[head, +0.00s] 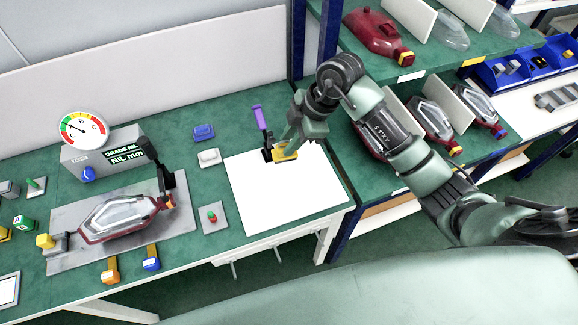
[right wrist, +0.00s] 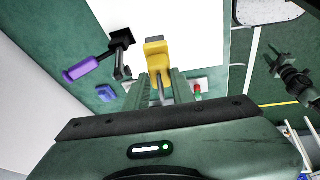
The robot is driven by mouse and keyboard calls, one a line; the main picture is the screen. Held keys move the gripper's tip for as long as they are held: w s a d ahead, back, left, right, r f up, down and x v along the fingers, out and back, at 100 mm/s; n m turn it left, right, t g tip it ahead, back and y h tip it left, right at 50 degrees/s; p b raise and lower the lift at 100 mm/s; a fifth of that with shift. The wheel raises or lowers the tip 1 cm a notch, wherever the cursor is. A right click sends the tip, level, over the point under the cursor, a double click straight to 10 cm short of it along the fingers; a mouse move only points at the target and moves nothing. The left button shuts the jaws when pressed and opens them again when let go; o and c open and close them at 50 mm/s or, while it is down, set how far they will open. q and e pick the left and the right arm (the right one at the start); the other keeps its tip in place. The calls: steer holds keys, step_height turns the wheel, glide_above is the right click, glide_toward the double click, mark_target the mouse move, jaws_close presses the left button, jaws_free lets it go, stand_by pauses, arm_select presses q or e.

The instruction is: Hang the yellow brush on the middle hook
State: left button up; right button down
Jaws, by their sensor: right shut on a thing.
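The yellow brush (head: 286,156) is held by my right gripper (head: 284,146) low over the white sheet on the bench. In the right wrist view the brush's yellow block (right wrist: 155,52) shows beyond the narrow fingers (right wrist: 162,86), which are closed on its grey stem.
The white sheet (head: 260,205) lies on the green bench. A red button on a grey plate (head: 212,217) is left of it. A tail lamp (head: 120,218) sits on a metal plate under the gauge. Shelves (head: 415,82) with lamps stand at the right.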

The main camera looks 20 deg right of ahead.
mark_target(289, 160)
step_height(289, 160, down, 8)
steer(key=shift+r+p, duration=0.1)
steer(key=shift+p, duration=0.4)
step_height(289, 160, down, 4)
steer(key=shift+r+p, duration=0.2)
steer(key=shift+p, duration=0.65)
steer(key=shift+f, duration=0.15)
steer(key=c, duration=1.2)
jaws_free()
